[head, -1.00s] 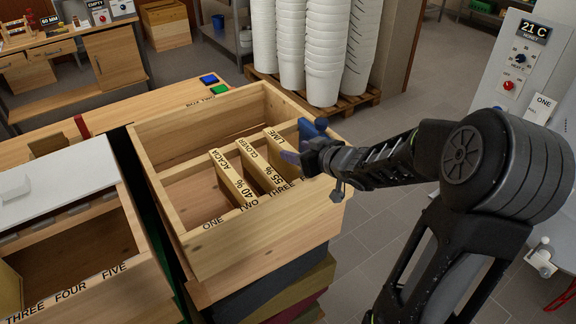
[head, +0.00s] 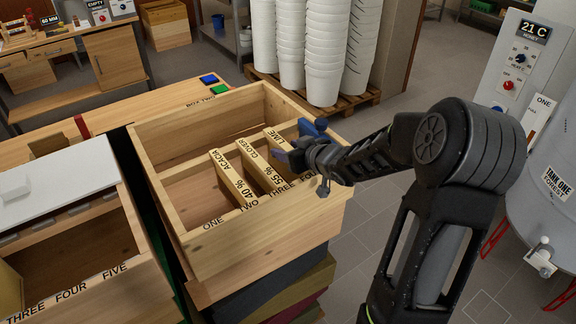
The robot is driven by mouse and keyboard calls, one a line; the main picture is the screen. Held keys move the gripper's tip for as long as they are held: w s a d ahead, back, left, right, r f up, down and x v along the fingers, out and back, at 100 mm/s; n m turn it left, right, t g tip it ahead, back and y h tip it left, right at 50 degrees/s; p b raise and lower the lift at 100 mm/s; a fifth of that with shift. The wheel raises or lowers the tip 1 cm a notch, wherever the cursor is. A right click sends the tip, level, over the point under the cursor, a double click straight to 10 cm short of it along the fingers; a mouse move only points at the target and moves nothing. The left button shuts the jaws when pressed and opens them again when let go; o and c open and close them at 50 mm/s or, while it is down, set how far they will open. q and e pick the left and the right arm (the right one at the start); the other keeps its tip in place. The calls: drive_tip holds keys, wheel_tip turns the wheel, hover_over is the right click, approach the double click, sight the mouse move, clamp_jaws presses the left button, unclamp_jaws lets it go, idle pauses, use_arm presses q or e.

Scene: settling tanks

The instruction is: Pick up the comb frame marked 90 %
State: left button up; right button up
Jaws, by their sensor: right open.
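Three comb frames stand in the near half of a wooden box. The first is marked ACACIA and 40 % (head: 234,179); the second is marked CLOVER and 55 % (head: 262,169). The third, marked LIME (head: 276,139), is partly covered by my right gripper, and its percentage is hidden. No 90 % mark is readable. My right gripper (head: 297,145) is open, with blue fingers over the LIME frame at the box's right side; I cannot tell whether they touch it. My left gripper is not in view.
The wooden box (head: 240,232) has slots lettered ONE to FOUR on its near rim. Its back half looks empty. Another box with a white lid (head: 55,178) stands at left. Green and blue buttons (head: 219,90) lie behind. White bucket stacks (head: 325,50) and a tank (head: 555,190) stand beyond.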

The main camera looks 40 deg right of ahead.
clamp_jaws()
idle(0.3)
idle(0.9)
drive_tip(key=shift+r, duration=0.15)
